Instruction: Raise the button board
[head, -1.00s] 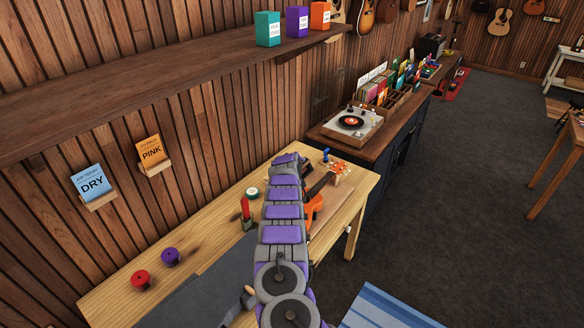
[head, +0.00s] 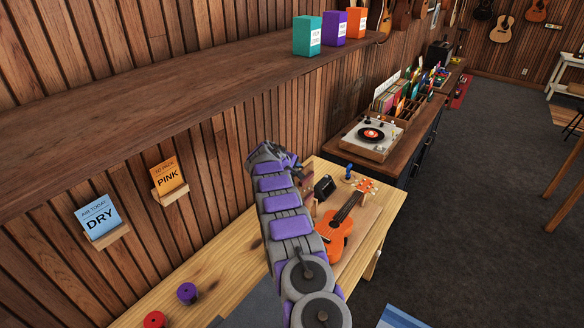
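I cannot clearly make out a button board. A small item with coloured spots (head: 440,76) lies far along the dark counters, too small to identify. My arm reaches up the middle of the head view, and my gripper (head: 270,153) is at its far end, in front of the slatted wall and below the shelf. Its fingers are too small and turned away to tell open from shut, and no held object shows. The arm hides part of the wooden bench (head: 228,265).
A turntable (head: 371,137) stands on the dark counter (head: 404,165) beyond. Open carpet (head: 470,190) lies to the right.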

